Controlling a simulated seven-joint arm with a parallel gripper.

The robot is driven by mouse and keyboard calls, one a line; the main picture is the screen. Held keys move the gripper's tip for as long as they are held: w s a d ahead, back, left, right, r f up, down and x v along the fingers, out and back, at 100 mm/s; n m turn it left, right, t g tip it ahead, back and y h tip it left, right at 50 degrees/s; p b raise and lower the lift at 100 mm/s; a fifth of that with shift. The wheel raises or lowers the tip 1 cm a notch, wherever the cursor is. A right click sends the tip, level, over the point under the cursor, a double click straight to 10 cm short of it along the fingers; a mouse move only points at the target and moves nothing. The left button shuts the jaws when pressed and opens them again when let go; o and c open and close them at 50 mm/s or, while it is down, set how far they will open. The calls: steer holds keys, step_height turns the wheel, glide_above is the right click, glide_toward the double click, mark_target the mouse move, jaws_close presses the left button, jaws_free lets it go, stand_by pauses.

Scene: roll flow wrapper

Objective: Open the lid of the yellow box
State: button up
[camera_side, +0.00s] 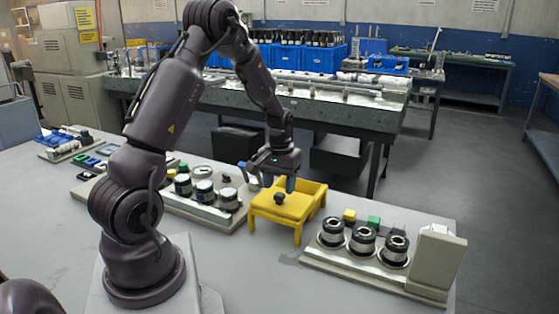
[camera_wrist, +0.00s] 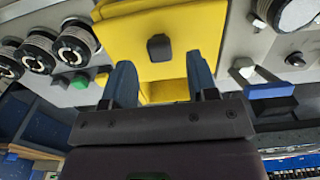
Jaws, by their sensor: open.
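The yellow box (camera_side: 316,194) stands on the light table, right of the middle of the side view. Its flat yellow lid (camera_side: 290,211) has a dark knob (camera_side: 279,199) and lies level over the near-left part of the box. An uncovered recess shows at the far-right part. In the wrist view the lid (camera_wrist: 190,30) and knob (camera_wrist: 158,48) are at top centre, with a yellow recess (camera_wrist: 165,91) below the lid. My gripper (camera_wrist: 160,64) is open and empty, its two blue-grey fingers either side of the recess. The knob is just beyond the fingertips, apparently untouched.
A fixture with several round black-and-silver parts (camera_side: 363,242) and a beige block (camera_side: 437,255) stands to the right. Another fixture with round parts (camera_side: 204,193) stands close on the left. The table in front of the box is clear.

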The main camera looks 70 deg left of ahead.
mark_target(279, 194)
step_height(279, 194, up, 10)
steer(key=shift+r, duration=0.2)
stand_by(0.4)
steer(key=s+d+r+m+t, duration=0.2)
steer(key=s+d+r+m, duration=0.1)
steer(key=d, duration=0.5)
steer(key=s+d+r+m+t, duration=0.1)
steer(key=s+d+r+m, duration=0.2)
steer(key=d, duration=0.6)
steer(key=s+d+r+m+t, duration=0.2)
steer(key=s+d+r, duration=0.3)
steer(key=d, duration=0.3)
steer(key=shift+d+r+m+t, duration=0.25)
steer(key=shift+m+t, duration=0.05)
steer(key=shift+m, duration=0.2)
